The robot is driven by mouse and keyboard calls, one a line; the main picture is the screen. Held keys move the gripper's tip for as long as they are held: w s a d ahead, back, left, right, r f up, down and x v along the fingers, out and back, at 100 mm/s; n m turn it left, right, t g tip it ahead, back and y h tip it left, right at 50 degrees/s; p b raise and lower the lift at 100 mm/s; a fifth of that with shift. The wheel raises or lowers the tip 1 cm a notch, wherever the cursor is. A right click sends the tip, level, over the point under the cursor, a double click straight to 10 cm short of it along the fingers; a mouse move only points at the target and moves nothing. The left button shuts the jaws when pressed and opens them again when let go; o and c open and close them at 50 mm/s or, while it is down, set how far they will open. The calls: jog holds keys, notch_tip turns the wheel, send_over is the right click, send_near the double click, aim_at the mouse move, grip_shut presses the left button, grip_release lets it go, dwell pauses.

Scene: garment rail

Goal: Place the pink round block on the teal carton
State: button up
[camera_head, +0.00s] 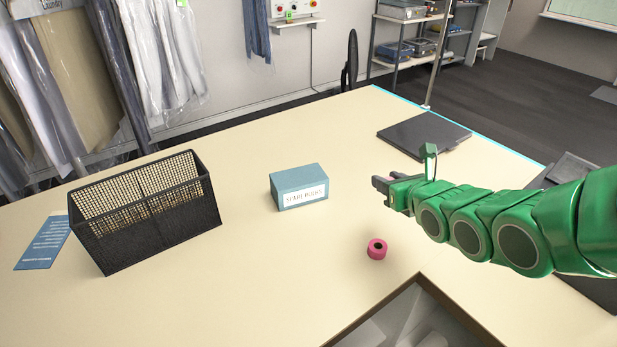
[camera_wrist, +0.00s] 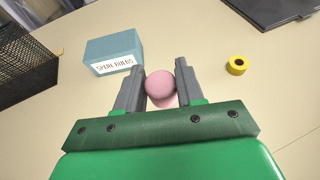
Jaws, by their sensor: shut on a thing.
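The pink round block (camera_wrist: 160,84) sits between the two fingertips of my gripper (camera_wrist: 160,88) in the wrist view. My gripper is shut on it. The teal carton (camera_head: 299,187) stands on the table with a white label on its front face. It also shows in the wrist view (camera_wrist: 114,50), ahead and left of my fingers. In the head view my gripper (camera_head: 380,183) is to the right of the carton, apart from it. The held block is hardly visible there. The carton's top is bare.
A black mesh basket (camera_head: 150,215) stands left of the carton. A yellow roll (camera_wrist: 237,65) shows in the wrist view. A dark flat slab (camera_head: 424,134) lies behind. A framed opening (camera_head: 415,315) is at the front edge.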

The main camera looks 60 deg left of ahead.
jog(key=shift+s+a+r+n+g, duration=1.3)
jog(key=shift+a+r+n+g, duration=0.55)
jog(key=shift+a+r, duration=1.55)
jog(key=s+a+n+g, duration=0.3)
jog(key=s+a+g, duration=0.1)
jog(key=s, duration=0.1)
jog(key=n+g+h, duration=0.1)
jog(key=n+g, duration=0.2)
send_over(298, 176)
jog(key=d, duration=0.1)
jog(key=f, duration=0.9)
jog(key=shift+s+d+f, duration=0.2)
jog(key=shift+f, duration=0.15)
jog(key=shift+w+a+f, duration=0.25)
jog(key=shift+a+f, duration=0.3)
jog(key=shift+f, duration=0.25)
jog(key=shift+a+f, duration=0.1)
jog(key=shift+f, duration=1.5)
